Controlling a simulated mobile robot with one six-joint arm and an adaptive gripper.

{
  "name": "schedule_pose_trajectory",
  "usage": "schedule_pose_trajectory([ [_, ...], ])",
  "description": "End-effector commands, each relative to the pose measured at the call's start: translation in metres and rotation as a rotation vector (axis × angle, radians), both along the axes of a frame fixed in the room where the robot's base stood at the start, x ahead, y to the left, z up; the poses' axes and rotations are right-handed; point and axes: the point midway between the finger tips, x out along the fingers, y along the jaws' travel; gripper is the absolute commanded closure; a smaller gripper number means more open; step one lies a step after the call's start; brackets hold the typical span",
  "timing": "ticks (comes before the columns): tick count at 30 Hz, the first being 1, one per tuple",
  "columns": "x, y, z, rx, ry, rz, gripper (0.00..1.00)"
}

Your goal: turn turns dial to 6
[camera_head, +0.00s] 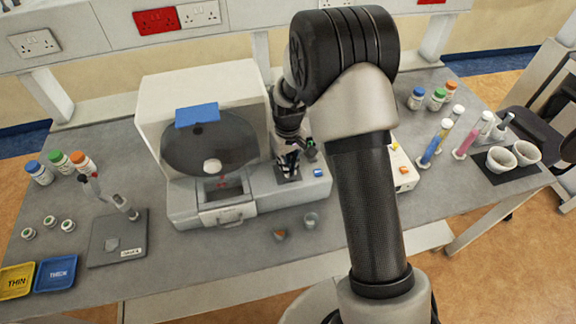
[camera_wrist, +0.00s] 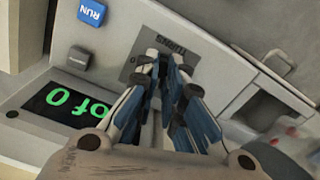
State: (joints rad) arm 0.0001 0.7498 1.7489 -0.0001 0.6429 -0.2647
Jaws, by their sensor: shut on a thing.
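The tablet machine (camera_head: 200,98) stands at the middle back of the bench. My gripper (camera_head: 288,168) reaches down onto the right part of its front panel. In the wrist view, my gripper (camera_wrist: 163,62) is shut at the grey plate marked TURNS (camera_wrist: 182,42), its fingers close together on the turns dial. The dial itself is hidden between and behind the fingers, so its pointer cannot be read. A display (camera_wrist: 70,106) with green characters shows "of 0", upside down in the view; anything before that is hidden by a finger.
A drawer handle (camera_head: 221,219) is at the machine's front. Small cups (camera_head: 311,220) stand in front.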

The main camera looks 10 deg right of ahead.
Motion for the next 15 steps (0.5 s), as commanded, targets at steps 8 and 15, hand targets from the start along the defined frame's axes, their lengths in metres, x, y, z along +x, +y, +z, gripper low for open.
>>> schedule_pose_trajectory([
  [8, 0.0000, 0.0004, -0.0003, 0.000, 0.000, -0.259, 1.00],
  [15, 0.0001, 0.0008, -0.0001, 0.000, -0.001, -0.461, 1.00],
])
